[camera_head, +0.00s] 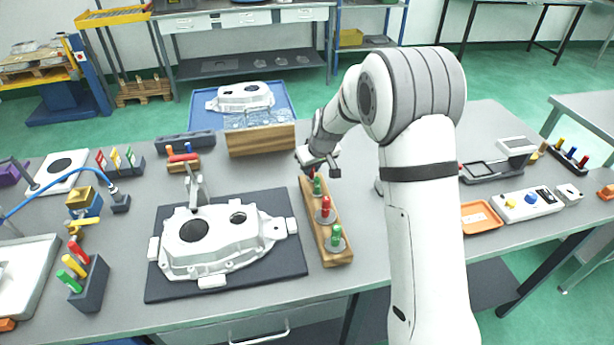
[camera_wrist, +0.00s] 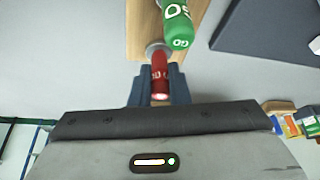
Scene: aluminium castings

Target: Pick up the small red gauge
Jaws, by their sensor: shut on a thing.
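The small red gauge (camera_wrist: 159,75) sits between the two fingers of my gripper (camera_wrist: 159,90) in the wrist view, with its grey collar (camera_wrist: 155,47) at the end of the wooden rack (camera_wrist: 141,25). My gripper is shut on it. In the head view my gripper (camera_head: 319,165) is at the far end of the wooden rack (camera_head: 335,259), and a bit of the red gauge (camera_head: 311,174) shows just below it. I cannot tell whether the gauge is still seated or slightly raised. A green gauge (camera_head: 317,187), a larger red gauge (camera_head: 325,208) and another green gauge (camera_head: 336,238) stand upright in the rack.
A white casting (camera_head: 218,240) lies on a dark mat (camera_head: 170,290) left of the rack. A wooden box (camera_head: 262,140) stands behind. A dark block with red, yellow and green gauges (camera_head: 88,285) is at front left.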

